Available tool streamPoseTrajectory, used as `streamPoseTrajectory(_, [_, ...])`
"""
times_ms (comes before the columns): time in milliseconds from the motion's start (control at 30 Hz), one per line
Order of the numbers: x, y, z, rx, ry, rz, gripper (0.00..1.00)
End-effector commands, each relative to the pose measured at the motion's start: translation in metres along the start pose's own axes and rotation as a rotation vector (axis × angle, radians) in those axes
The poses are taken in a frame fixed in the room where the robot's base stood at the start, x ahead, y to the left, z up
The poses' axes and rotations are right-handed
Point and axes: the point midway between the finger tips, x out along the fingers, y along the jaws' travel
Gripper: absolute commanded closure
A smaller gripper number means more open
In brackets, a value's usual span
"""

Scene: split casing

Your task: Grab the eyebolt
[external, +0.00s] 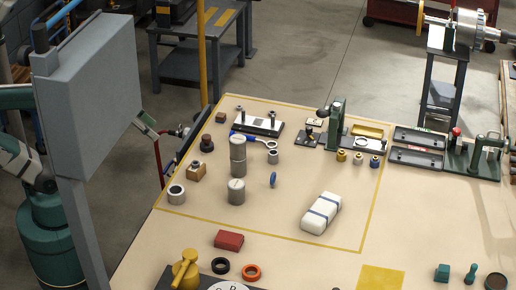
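I cannot tell for sure which piece is the eyebolt. A small blue upright oval piece (273,179) stands on the beige table, right of two grey cylinders. A white ring-ended piece with a blue end (262,141) lies farther back. Both are too small to tell as an eyebolt. My arm stands at the left, largely hidden behind a tall grey panel. What looks like its end (147,124) shows past the panel's right edge, off the table's left side and apart from the pieces. Its fingers are not clear, and nothing is seen held.
The grey cylinders (237,191) stand left of the blue oval. A white strapped bundle (321,213) lies to its right. A green press-like fixture (336,125) stands at the back. A red block (229,240) lies near the front.

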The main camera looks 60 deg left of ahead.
Motion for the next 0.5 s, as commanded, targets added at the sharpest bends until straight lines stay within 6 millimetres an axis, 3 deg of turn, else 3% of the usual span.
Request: streamPoseTrajectory(500, [0.001, 0.020, -0.062, 0.124, -0.079, 0.028, 0.63])
